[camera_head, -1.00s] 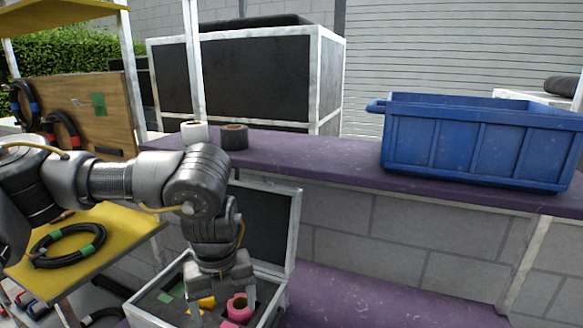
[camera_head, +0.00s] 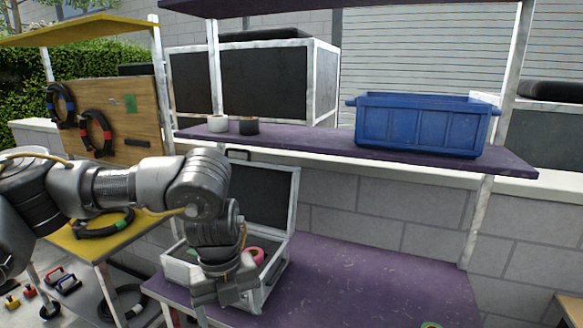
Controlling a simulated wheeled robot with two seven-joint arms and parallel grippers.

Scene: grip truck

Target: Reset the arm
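My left arm comes in from the left, and its gripper (camera_head: 228,300) points down over the front edge of an open case. The fingers are largely seen from above, and their tips are cut off or hidden near the bottom, so I cannot tell how far apart they are. The open case (camera_head: 277,272) with a raised dark lid stands on the lower purple shelf. A pink tape roll (camera_head: 256,254) and a green patch show inside it; the arm hides the rest. My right arm is not in view.
A blue crate (camera_head: 428,128) stands on the upper purple shelf (camera_head: 310,146), with a white roll (camera_head: 218,124) and a dark roll (camera_head: 248,126) to its left. A yellow shelf (camera_head: 85,245) holds a coiled cable (camera_head: 103,228).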

